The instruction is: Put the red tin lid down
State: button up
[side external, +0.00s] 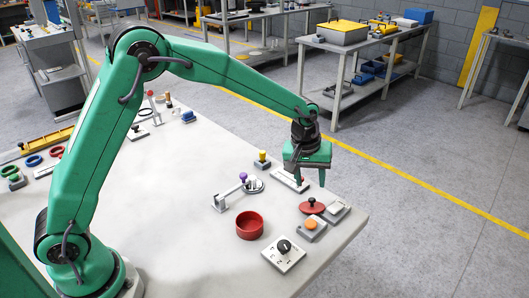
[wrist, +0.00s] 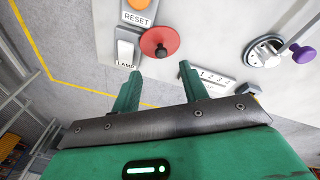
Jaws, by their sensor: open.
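The red tin lid (side external: 313,208), a red disc with a dark knob, lies on the table near its right corner. It also shows in the wrist view (wrist: 168,35), just beyond my fingertips. The open red tin (side external: 250,226) stands to the left of the lid, apart from it. My gripper (side external: 311,185) is open and empty, above the table and a little behind the lid. In the wrist view, the gap between my fingers (wrist: 160,72) holds nothing, and the fingers look clear of the lid.
An orange RESET button (side external: 311,224) and a LAMP switch (side external: 337,209) sit close beside the lid. A black-knob dial (side external: 284,252) is in front. A purple-handled clamp (side external: 241,190) and a numbered plate (wrist: 212,78) are nearby. The table's edge runs close on the right.

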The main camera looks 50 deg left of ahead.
aim_at(312, 199)
jog(key=shift+x, duration=1.25)
jog(key=shift+f, duration=0.15)
jog(key=shift+x, duration=2.5)
jog(key=shift+a, duration=0.1)
grip_shut()
